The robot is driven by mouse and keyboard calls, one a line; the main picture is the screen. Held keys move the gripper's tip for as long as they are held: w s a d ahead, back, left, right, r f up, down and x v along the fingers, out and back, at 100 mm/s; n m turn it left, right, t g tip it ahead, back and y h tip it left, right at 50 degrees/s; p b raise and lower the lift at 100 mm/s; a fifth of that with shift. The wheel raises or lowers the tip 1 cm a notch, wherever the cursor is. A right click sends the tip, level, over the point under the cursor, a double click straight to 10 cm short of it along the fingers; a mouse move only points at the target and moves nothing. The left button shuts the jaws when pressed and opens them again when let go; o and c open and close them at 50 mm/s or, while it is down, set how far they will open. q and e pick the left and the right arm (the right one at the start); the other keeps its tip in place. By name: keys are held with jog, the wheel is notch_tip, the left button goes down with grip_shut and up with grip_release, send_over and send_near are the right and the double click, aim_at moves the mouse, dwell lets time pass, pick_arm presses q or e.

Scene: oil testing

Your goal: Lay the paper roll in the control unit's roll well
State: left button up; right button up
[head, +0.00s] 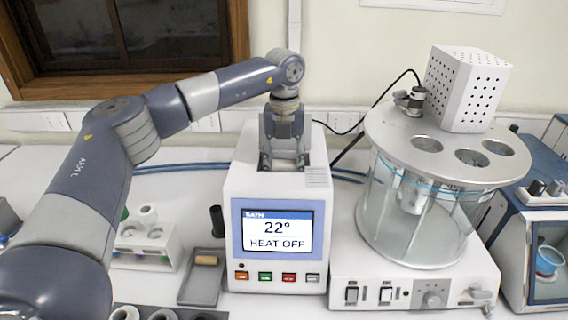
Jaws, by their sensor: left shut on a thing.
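The control unit (232,185) is a white box with a lit screen (277,231) reading 22° and HEAT OFF. My left gripper (283,164) points straight down at the roll well in its top. It is shut on the paper roll (284,150), of which only a little white shows between the fingers. The fingers and the unit's top edge hide most of the roll and the well, so I cannot tell whether the roll touches the well floor. My right gripper is out of view.
A glass bath with a metal lid (388,135) and a white perforated box (468,88) stands close on the right. A white rack (145,246), a grey tray (203,284) and a black cylinder (217,221) stand on the left. Blue tubing (180,167) runs behind the unit.

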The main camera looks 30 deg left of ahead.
aim_at(284, 163)
pick_arm(q)
jog(key=shift+f+b, duration=0.35)
jog(key=shift+f, duration=0.2)
jog(key=o, duration=0.8)
jog(key=shift+c, duration=0.2)
jog(key=shift+r+p, duration=3.85)
jog(key=shift+r, duration=1.75)
jog(key=shift+f, duration=0.1)
